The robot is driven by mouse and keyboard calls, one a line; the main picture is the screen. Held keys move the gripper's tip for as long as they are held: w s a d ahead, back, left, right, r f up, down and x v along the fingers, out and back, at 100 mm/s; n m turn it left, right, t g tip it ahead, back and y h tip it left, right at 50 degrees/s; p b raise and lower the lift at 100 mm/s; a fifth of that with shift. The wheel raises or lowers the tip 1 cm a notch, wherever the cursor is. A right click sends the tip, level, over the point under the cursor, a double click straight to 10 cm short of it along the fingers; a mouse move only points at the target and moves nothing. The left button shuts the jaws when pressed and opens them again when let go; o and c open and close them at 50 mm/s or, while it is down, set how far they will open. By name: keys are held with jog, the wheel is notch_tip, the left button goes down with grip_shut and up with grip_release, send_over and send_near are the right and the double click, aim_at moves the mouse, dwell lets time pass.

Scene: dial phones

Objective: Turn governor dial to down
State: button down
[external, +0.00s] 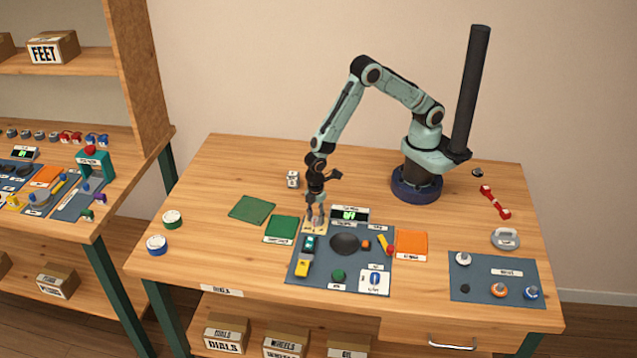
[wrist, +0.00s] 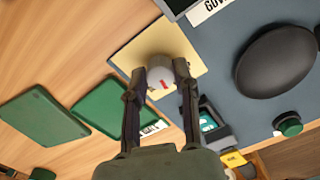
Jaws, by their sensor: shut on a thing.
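A pale grey dial knob (wrist: 158,66) with a red mark sits on a cream plate (wrist: 126,58) in the wrist view. A partly cut-off label starting "GOV" (wrist: 208,8) is beside the plate. My gripper (wrist: 160,80) is shut on the knob, one finger on each side. The red mark shows between the fingers, on the side nearer my palm. In the external view my gripper (external: 314,219) points down at the cream plate (external: 308,229), by the upper left corner of the blue-grey panel. There the fingers mostly hide the knob.
The panel (external: 318,283) also holds a black round dial (external: 344,243), a green display (external: 349,214), a green knob (external: 338,275) and a yellow toggle (external: 303,266). Green pads (external: 252,209) lie left, an orange pad (external: 412,244) right. The table's left front is mostly clear.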

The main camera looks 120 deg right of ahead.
aim_at(316, 219)
jog(key=m, duration=0.7)
dwell(0.6)
jog(key=c, duration=0.8)
grip_release()
jog(key=shift+c, duration=0.2)
notch_tip(316, 219, up, 12)
